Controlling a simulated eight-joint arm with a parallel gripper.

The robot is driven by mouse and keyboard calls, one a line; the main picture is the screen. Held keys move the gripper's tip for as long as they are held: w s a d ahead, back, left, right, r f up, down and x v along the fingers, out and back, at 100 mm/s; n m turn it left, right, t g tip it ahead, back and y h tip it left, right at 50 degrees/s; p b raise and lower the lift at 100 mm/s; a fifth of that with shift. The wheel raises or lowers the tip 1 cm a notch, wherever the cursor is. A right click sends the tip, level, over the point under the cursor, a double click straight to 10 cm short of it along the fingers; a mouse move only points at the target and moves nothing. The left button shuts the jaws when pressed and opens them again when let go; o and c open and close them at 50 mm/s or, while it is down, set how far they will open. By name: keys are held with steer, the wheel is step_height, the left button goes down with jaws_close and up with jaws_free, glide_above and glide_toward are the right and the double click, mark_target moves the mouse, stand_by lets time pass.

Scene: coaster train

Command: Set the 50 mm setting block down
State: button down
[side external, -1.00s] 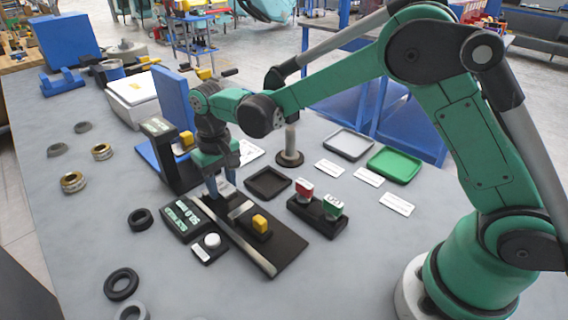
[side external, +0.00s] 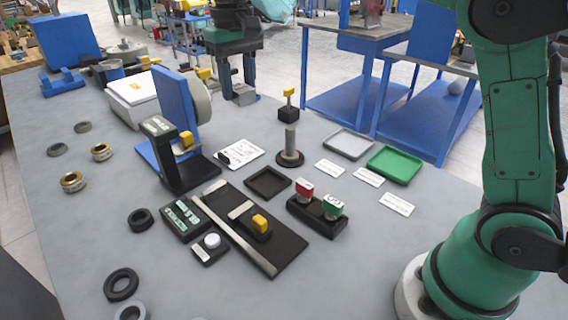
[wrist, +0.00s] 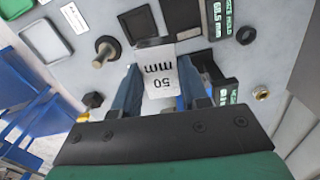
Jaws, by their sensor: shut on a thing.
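My gripper (side external: 238,80) is raised near the far edge of the table in the side view, fingers pointing down. In the wrist view, my gripper (wrist: 160,95) is shut on the 50 mm setting block (wrist: 160,78), a pale block printed "50 mm" held between the blue fingers. The block is small and unclear in the side view. The black slide fixture (side external: 285,250) with a metal rail and yellow knob lies at the front middle, well away from my gripper. Whether the block touches anything beneath it cannot be told.
A blue upright plate with a grey disc (side external: 203,102) stands left of my gripper. A yellow-topped black piece (side external: 288,113) and a grey post (side external: 290,140) stand to its right. A white card (side external: 240,152), a dark tray (side external: 256,194) and grey and green trays (side external: 394,165) lie nearer.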

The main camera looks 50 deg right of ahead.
steer(key=s+d+m, duration=0.4)
steer(key=s+d, duration=0.3)
steer(key=d, duration=0.5)
steer(key=m, duration=0.4)
glide_above(363, 189)
steer(key=f, duration=0.1)
step_height(363, 189, down, 20)
steer(key=shift+r, duration=0.2)
steer(key=shift+f, duration=0.2)
steer(key=shift+f, duration=0.25)
steer(key=shift+c, duration=2.3)
jaws_free()
steer(key=shift+r, duration=0.15)
